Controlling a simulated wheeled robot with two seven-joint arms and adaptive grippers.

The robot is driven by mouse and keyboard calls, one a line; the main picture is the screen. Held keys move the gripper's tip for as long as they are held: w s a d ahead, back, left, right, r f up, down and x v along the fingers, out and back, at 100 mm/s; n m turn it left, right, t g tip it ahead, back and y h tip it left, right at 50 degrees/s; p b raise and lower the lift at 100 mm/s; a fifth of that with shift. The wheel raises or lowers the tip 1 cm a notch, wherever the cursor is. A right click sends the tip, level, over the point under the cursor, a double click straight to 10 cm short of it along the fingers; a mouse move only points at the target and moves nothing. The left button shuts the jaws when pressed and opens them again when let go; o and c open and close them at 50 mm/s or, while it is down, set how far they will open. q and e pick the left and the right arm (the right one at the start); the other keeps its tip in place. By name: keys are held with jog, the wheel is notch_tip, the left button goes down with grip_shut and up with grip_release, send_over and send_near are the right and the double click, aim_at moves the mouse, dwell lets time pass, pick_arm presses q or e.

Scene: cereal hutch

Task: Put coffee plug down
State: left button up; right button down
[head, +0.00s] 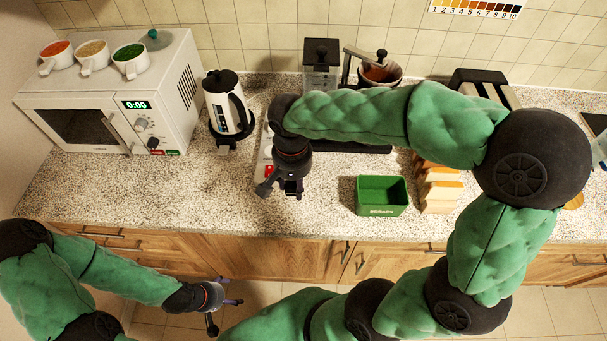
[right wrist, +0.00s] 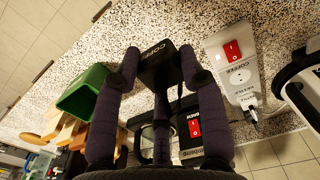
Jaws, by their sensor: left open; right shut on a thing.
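My right gripper (head: 281,190) is shut on the black coffee plug (right wrist: 157,62), which has COFFEE lettering on its face in the right wrist view. It holds the plug over the speckled counter near its front part; the gap to the counter is hard to judge. A white power strip (right wrist: 235,68) with a red switch, a socket and a COFFEE label lies to the right of the plug in the right wrist view. In the head view it is mostly hidden behind my right gripper. My left gripper (head: 224,303) is open and empty, low in front of the cabinets.
A green box (head: 382,196) and bread slices (head: 438,188) stand right of my right gripper. A kettle (head: 227,104) and a microwave (head: 112,95) with cups on top stand left. The coffee machine (head: 322,66) is behind. The front-left counter (head: 150,195) is clear.

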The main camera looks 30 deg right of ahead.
jog(key=shift+w+d+f, duration=0.1)
jog(key=shift+d+f, duration=0.15)
jog(key=shift+d, duration=0.1)
jog(key=w+d+f+b, duration=0.2)
jog(key=w+d+f, duration=0.2)
jog(key=w+d, duration=0.2)
send_over(308, 177)
jog(key=f, duration=0.4)
jog(key=shift+s+a+f+b, duration=0.25)
jog(key=shift+a+f+b, duration=0.05)
jog(key=shift+b, duration=0.1)
jog(key=shift+w+d+f, duration=0.2)
jog(key=shift+f, duration=0.25)
jog(key=shift+w+f+b, duration=0.1)
jog(key=shift+f+b, duration=0.55)
jog(key=shift+f, duration=0.9)
jog(key=shift+f, duration=0.1)
jog(key=shift+f+b, duration=0.3)
jog(key=shift+f, duration=0.05)
jog(key=shift+f, duration=0.15)
